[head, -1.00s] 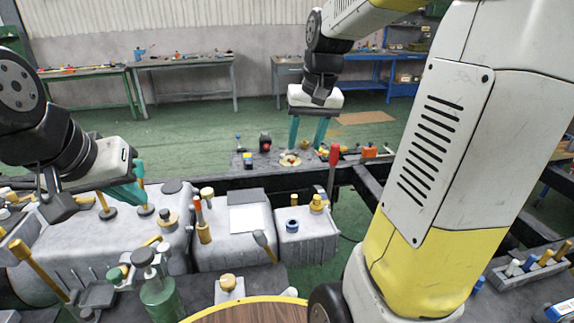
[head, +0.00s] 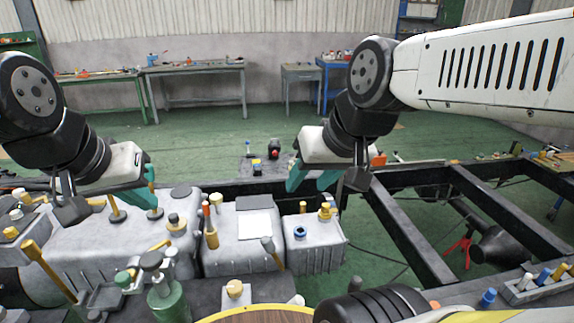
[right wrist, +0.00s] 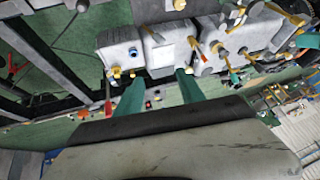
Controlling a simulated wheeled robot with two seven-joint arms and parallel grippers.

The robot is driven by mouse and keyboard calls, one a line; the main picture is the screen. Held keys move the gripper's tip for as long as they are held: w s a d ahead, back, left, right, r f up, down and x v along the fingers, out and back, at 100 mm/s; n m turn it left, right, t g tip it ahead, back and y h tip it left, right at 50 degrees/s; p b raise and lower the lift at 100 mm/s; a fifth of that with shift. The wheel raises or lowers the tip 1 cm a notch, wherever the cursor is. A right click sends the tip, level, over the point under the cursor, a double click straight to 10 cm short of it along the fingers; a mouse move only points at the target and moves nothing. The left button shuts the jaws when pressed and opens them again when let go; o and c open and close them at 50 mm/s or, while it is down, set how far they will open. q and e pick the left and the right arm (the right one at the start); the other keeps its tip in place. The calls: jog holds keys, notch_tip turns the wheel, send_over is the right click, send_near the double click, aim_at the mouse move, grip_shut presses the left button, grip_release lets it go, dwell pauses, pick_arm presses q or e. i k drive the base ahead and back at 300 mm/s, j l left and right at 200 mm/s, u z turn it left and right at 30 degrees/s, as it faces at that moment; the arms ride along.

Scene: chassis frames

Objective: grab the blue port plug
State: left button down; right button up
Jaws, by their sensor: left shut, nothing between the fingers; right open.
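A blue round plug (head: 300,232) with a dark centre sits on top of a grey box-shaped tank (head: 314,254), near its left side. It also shows small in the right wrist view (right wrist: 117,72). My right gripper (head: 311,182) is open and empty, above and behind the tank, apart from the plug. In the right wrist view its two teal fingers (right wrist: 158,85) are spread, with nothing between them. My left gripper (head: 145,198) is shut and empty over the long grey tank at left.
A blue-topped peg (head: 488,298) and a tray of plugs (head: 535,285) lie at right. Black chassis rails (head: 410,235) run behind. A green bottle (head: 166,300) stands at front left.

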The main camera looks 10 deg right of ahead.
aim_at(489, 297)
jog(key=z, duration=2.35)
jog(key=k+j+u, duration=0.1)
jog(key=k+u, duration=0.15)
jog(key=k, duration=0.4)
jog(key=u, duration=0.45)
jog(key=l+u, duration=0.15)
jog(key=u, duration=0.3)
jog(key=l+u, duration=0.1)
jog(key=u, duration=0.35)
jog(key=l+u, duration=0.1)
jog(key=u, duration=0.35)
jog(key=k+l, duration=0.1)
jog(key=l, duration=0.85)
jog(key=k+l, duration=0.15)
jog(key=l, duration=0.35)
jog(key=k+l+u, duration=0.1)
jog(key=l, duration=0.85)
jog(key=k+l, duration=0.15)
jog(key=l, duration=0.3)
